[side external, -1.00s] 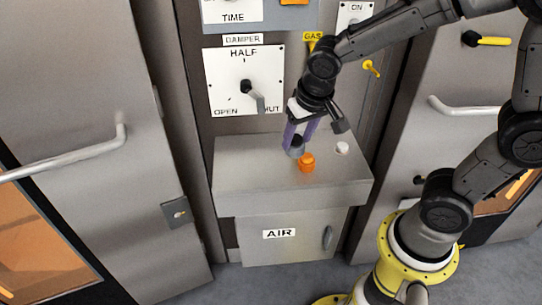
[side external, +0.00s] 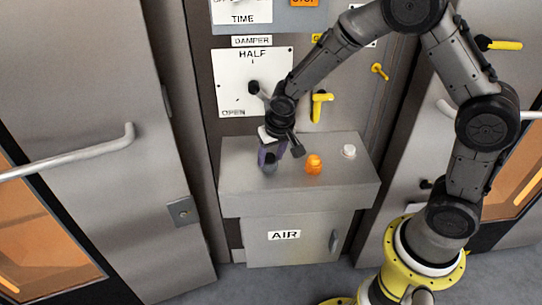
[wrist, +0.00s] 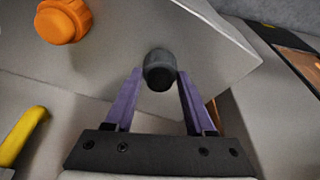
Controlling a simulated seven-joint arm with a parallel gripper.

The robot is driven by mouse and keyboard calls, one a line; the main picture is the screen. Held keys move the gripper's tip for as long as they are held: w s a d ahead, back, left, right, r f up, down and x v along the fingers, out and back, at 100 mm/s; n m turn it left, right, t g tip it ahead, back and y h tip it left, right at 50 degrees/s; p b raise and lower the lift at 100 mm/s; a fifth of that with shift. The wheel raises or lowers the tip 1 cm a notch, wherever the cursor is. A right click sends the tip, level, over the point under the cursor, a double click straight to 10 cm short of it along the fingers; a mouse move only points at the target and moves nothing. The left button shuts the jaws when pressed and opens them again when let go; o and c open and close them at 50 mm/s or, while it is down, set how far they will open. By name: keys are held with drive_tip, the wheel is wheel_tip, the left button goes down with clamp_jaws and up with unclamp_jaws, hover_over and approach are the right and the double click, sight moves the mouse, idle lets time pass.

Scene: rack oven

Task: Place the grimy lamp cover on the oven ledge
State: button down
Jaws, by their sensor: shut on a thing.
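The grimy lamp cover (wrist: 160,68) is a small dark grey cylinder. It is held between the tips of my purple gripper fingers (wrist: 160,76) in the wrist view. In the side view my gripper (side external: 273,157) points down over the left part of the oven ledge (side external: 245,182), with the dark cover (side external: 269,167) at its tips. The ledge is the flat grey top of the metal box marked AIR. I cannot tell whether the cover touches the ledge or hangs just above it.
An orange cap (side external: 314,164) stands on the ledge right of my gripper, also seen in the wrist view (wrist: 63,22). A white cap (side external: 348,151) is farther right. A yellow gas handle (side external: 320,105) and the damper plate (side external: 235,82) are behind. The ledge's left front is bare.

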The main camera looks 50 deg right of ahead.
drive_tip(key=shift+f, duration=0.3)
drive_tip(key=shift+c, duration=1.2)
unclamp_jaws()
drive_tip(key=shift+r, duration=0.1)
drive_tip(key=v, duration=1.1)
drive_tip(key=s+r+n, duration=0.1)
drive_tip(key=s+r, duration=0.2)
drive_tip(key=s, duration=0.4)
drive_tip(key=s+d+r+n+t, duration=0.1)
drive_tip(key=s+r+n, duration=0.1)
drive_tip(key=s, duration=0.6)
drive_tip(key=s+d+r+n+t+y, duration=0.1)
drive_tip(key=s+r, duration=0.3)
drive_tip(key=s, duration=0.3)
drive_tip(key=shift+s+d, duration=0.25)
drive_tip(key=shift+s, duration=0.05)
drive_tip(key=shift+r, duration=0.1)
